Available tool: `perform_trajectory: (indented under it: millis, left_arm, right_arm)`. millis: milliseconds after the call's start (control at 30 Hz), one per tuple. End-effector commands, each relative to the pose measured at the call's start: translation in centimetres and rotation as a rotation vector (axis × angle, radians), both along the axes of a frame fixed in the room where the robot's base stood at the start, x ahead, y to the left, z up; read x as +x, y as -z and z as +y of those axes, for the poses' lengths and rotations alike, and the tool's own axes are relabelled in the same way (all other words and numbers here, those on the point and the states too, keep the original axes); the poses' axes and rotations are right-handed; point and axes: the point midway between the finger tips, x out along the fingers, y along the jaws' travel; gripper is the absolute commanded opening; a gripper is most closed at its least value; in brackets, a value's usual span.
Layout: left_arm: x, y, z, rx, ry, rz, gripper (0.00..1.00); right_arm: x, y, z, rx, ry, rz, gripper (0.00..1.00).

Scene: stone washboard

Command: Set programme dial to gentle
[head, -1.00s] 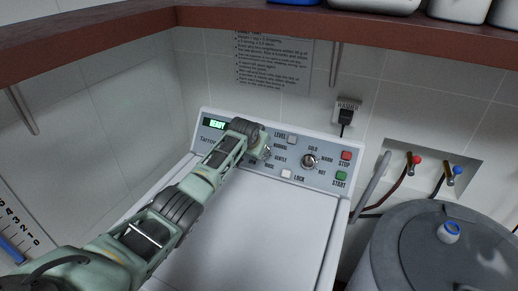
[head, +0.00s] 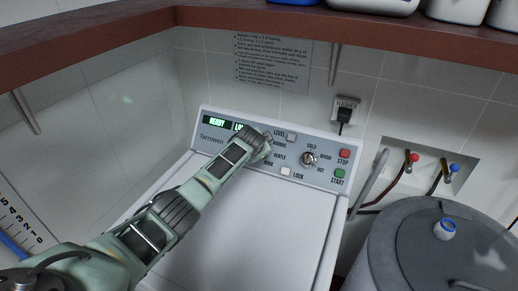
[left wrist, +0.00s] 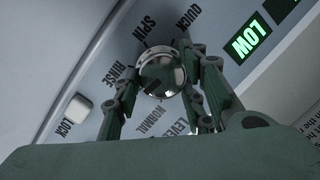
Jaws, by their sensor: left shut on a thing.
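The programme dial (left wrist: 161,74) is a round chrome knob on the washer's grey control panel (head: 218,137). In the left wrist view, the fingers of my left gripper (left wrist: 165,80) are on both sides of the knob, shut on it. In the head view my left gripper (head: 266,145) covers the dial. My right gripper is not in view.
The display (head: 217,122) reads READY and LO, partly covered; LOW shows in the wrist view. The lock button (head: 285,171), temperature knob (head: 308,159), stop button (head: 344,154) and start button (head: 339,173) are nearby. A grey lidded bin (head: 400,235) stands right. A shelf runs above.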

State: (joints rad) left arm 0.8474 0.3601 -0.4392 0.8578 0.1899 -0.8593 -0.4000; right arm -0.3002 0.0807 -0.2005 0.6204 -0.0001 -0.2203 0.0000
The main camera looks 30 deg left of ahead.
Motion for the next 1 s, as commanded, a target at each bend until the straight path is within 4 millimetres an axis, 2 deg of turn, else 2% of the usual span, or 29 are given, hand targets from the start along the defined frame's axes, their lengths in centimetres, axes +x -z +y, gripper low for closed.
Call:
perform_trajectory:
  millis: [400, 433, 600, 1000]
  left_arm:
    - [-0.04, 0.26, -0.45, 0.001, 0.009, 0.003, 0.12]
    - [-0.05, 0.27, -0.45, 0.001, 0.010, 0.003, 0.39]
    - [-0.06, 0.25, -0.37, 0.002, 0.009, 0.003, 0.54]
    - [-0.20, -0.04, -0.19, 0.004, 0.006, 0.001, 0.54]
  right_arm:
    - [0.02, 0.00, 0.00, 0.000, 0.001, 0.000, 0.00]
    - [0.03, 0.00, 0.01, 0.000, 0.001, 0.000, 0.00]
    - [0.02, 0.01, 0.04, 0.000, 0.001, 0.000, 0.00]
    - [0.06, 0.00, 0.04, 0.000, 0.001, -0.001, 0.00]
